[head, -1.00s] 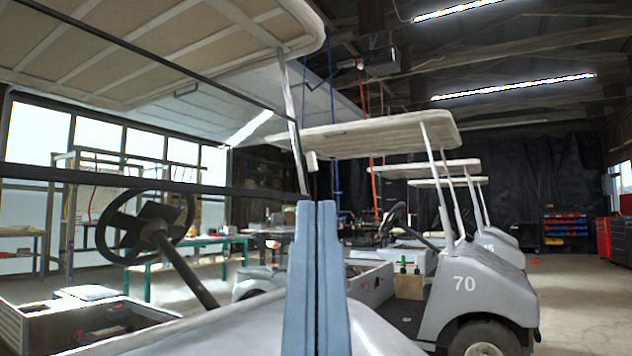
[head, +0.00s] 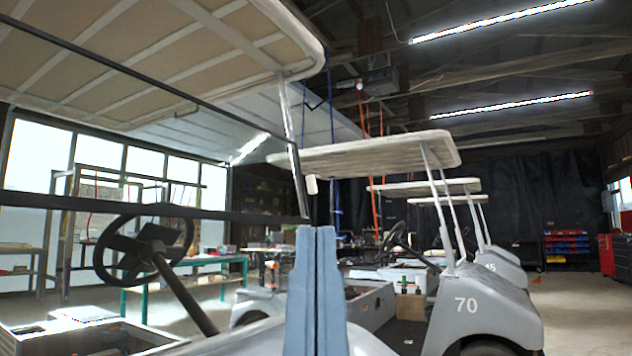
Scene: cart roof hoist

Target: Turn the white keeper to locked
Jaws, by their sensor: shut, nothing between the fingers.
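My gripper (head: 314,230) points up at the bottom middle of the head view, its two blue fingers pressed together and empty. A small white block (head: 311,185), which looks like the white keeper, shows just above the fingertips, beside the lower end of the dark windshield-frame strut (head: 298,180). A clear gap in the picture separates it from the fingertips; I cannot tell the depth between them. The block is too small to read its turn position or any marking. The near cart's pale roof (head: 300,40) and its post (head: 285,105) rise above it.
The near cart's steering wheel (head: 145,250) and dark crossbar (head: 150,210) lie to the left. Cart 70 (head: 470,300) and more carts stand to the right. Blue and orange hoist straps hang behind.

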